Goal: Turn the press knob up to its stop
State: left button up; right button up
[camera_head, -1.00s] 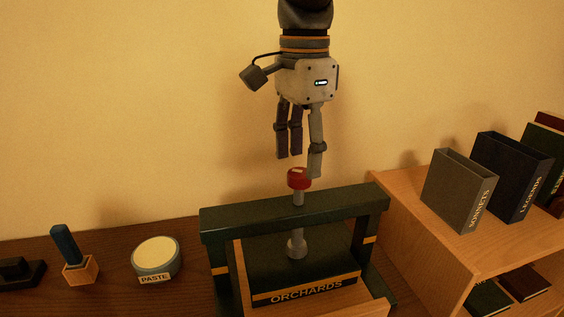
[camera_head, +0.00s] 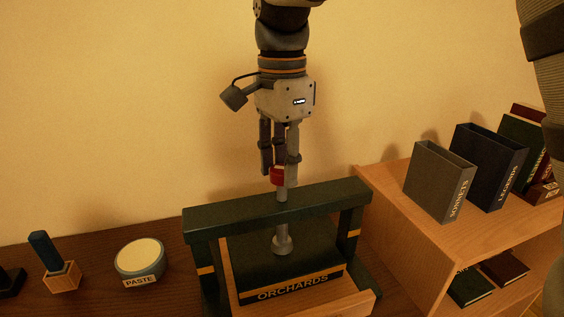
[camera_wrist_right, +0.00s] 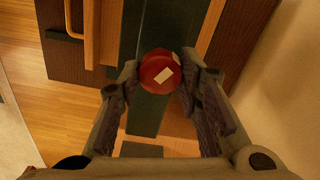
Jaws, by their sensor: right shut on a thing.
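The red press knob (camera_head: 277,176) sits on top of a grey screw shaft above the dark green press frame (camera_head: 265,202). The shaft ends in a round grey foot (camera_head: 282,243) over the book marked ORCHARDS (camera_head: 292,287) in the press. My right gripper (camera_head: 279,172) points down from above and is shut on the red knob, with fingers on its sides. In the right wrist view the knob (camera_wrist_right: 161,71), with a pale mark on its top, lies between the fingertips (camera_wrist_right: 160,80). My left gripper is not in view.
A paste pot (camera_head: 141,260) and a blue-handled brush in a wooden block (camera_head: 58,265) stand left of the press. A wooden shelf (camera_head: 400,215) on the right holds a grey SONNETS case (camera_head: 438,182), a navy LEGENDS case (camera_head: 490,165) and other books.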

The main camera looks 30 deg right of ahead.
aim_at(282, 168)
jog(key=n, duration=1.2)
jog(key=shift+n, duration=0.3)
jog(key=n, duration=1.1)
jog(key=shift+n, duration=0.6)
jog(key=o, duration=1.2)
notch_tip(282, 168, up, 12)
jog(key=shift+r, duration=0.1)
